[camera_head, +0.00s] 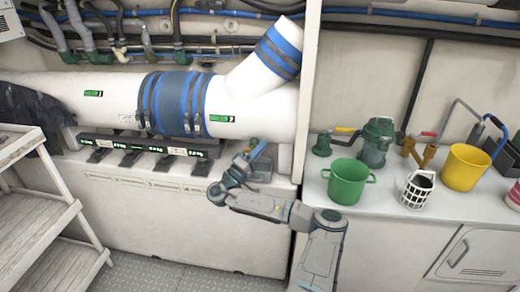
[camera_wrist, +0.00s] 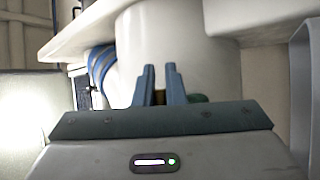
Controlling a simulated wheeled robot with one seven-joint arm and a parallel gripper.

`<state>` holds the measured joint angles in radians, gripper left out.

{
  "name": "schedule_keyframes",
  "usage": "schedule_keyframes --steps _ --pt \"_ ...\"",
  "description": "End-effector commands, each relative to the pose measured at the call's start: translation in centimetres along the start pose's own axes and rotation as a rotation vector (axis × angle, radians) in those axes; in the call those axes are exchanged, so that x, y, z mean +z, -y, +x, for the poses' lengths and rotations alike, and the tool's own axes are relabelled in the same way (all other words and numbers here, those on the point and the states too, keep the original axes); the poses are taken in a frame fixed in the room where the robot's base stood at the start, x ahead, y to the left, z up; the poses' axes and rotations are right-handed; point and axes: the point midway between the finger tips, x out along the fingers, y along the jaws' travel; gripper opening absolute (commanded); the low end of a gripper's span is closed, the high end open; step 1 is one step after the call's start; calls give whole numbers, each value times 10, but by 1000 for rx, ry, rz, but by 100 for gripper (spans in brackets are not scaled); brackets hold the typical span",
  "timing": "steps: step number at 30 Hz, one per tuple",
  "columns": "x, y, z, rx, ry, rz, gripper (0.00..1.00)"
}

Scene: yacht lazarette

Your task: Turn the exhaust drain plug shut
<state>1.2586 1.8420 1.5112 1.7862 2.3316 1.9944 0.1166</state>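The large white exhaust pipe (camera_head: 255,115) runs across the back left and its wall fills the middle of the wrist view (camera_wrist: 195,45). My gripper (camera_head: 259,149) is raised to the underside of the pipe, right of the blue hose joint. In the wrist view its two blue fingers (camera_wrist: 160,68) point at the pipe with a narrow gap between them. A small brown piece (camera_wrist: 160,97) shows in that gap, and a green part (camera_wrist: 198,98) shows behind the right finger. I cannot tell whether these belong to the drain plug, or whether the fingers grip anything.
A blue hose joint (camera_head: 178,104) with clamps is on the pipe. A white post (camera_head: 308,90) stands right of my gripper. The right counter holds a green pot (camera_head: 347,184), a white basket (camera_head: 416,190) and a yellow bucket (camera_head: 465,168). White shelves (camera_head: 40,215) stand at left. The floor between is clear.

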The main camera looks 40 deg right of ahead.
Motion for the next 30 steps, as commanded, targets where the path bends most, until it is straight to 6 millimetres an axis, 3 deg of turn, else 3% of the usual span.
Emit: schedule_keyframes --steps 1,2,3,14,30 --pt "1 0 1 1 3 0 21" --pt "1 0 1 1 3 0 29" --pt "0 0 1 1 2 0 31" --pt "-1 1 -6 -2 -2 1 31" --pt "1 4 -90 -2 -1 2 31"
